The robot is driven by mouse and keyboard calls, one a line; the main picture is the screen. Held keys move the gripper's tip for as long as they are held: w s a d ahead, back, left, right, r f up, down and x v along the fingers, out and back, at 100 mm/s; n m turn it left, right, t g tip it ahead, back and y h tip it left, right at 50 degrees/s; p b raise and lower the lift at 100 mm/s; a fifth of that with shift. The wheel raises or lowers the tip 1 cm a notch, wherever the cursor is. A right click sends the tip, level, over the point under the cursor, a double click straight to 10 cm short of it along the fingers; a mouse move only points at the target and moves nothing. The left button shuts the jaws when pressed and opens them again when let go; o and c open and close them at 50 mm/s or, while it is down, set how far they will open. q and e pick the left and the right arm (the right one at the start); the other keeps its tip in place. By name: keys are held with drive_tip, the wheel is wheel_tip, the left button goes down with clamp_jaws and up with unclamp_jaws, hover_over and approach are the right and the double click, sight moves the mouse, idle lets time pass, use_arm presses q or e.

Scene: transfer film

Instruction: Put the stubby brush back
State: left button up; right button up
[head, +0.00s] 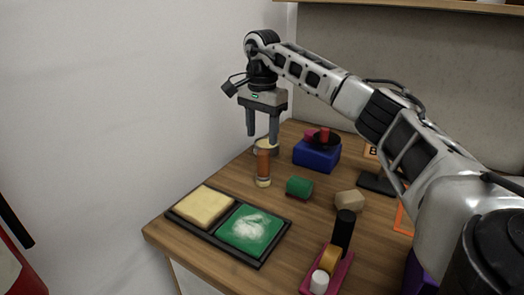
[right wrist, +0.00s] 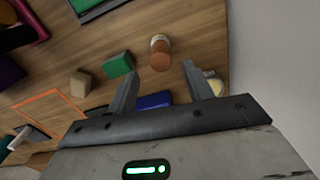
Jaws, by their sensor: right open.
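A short brown cylinder with pale ends (head: 263,165) stands on the wooden table; it may be the stubby brush, but I cannot tell for sure. It also shows in the right wrist view (right wrist: 161,55), beyond the fingertips. Behind it is a low round pale thing (head: 266,149), partly hidden by a finger. My right gripper (head: 262,140) is open and empty, pointing down above these two things. My left gripper is not in view.
A black tray with a cream pad (head: 203,203) and a green pad (head: 247,230) lies in front. A green block (head: 299,187), tan block (head: 348,202), blue block (head: 316,156) and magenta rack (head: 341,272) stand to the right. A wall (head: 130,110) rises at left.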

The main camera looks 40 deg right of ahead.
drive_tip(key=shift+r, duration=1.55)
